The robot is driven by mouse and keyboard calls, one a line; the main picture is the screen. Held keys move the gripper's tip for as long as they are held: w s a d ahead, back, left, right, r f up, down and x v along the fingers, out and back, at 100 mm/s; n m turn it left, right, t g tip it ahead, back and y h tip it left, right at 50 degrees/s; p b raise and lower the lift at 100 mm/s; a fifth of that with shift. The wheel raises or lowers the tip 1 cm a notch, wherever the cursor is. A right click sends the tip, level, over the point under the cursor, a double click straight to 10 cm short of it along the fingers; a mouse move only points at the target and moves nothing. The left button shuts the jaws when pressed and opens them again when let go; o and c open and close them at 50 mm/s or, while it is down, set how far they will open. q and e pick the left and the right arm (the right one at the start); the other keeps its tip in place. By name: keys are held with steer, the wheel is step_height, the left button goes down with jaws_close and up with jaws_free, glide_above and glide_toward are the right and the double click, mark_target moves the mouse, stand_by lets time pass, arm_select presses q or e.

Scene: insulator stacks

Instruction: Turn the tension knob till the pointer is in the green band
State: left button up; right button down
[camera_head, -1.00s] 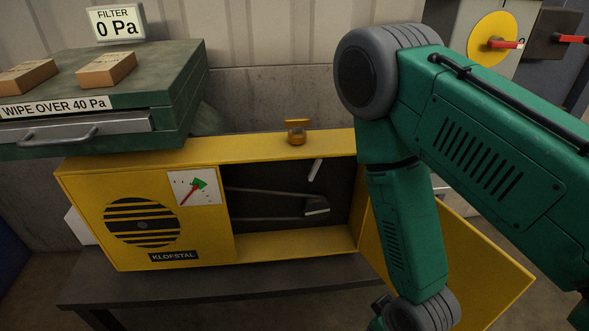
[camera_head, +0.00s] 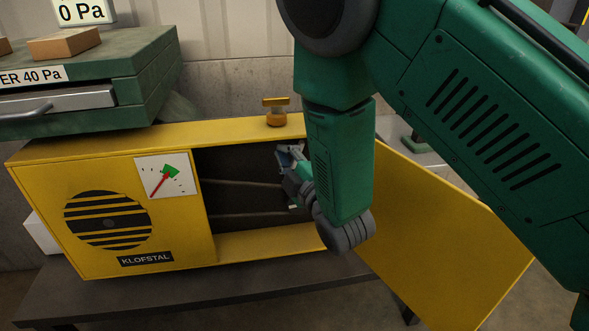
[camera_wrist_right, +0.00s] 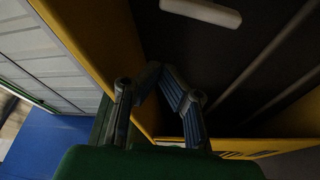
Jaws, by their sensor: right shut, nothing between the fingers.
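The yellow housing (camera_head: 110,150) has its door (camera_head: 440,230) open at the right. A brass-coloured knob (camera_head: 277,112) with a crossbar stands on top of the housing. The white gauge (camera_head: 182,186) on its front has a red pointer (camera_head: 160,186) reaching up to the green band (camera_head: 171,170); I cannot tell whether the tip is inside it. My right gripper (camera_head: 287,160) is at the opening, below the knob and apart from it. In the right wrist view the fingers (camera_wrist_right: 159,76) are together and empty. My left gripper is out of view.
Two dark belt spans (camera_head: 245,185) run inside the opening. A pale bar (camera_wrist_right: 201,12) shows inside in the right wrist view. The housing rests on a dark table (camera_head: 200,300). Space above the knob is clear.

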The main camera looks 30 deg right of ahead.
arm_select(q)
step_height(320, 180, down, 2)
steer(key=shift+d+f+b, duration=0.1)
steer(key=shift+b, duration=0.8)
arm_select(e)
steer(key=w+d, duration=0.1)
steer(key=d, duration=0.1)
steer(key=w+d+f, duration=0.1)
steer(key=shift+w+d, duration=0.3)
steer(key=shift+d, duration=0.1)
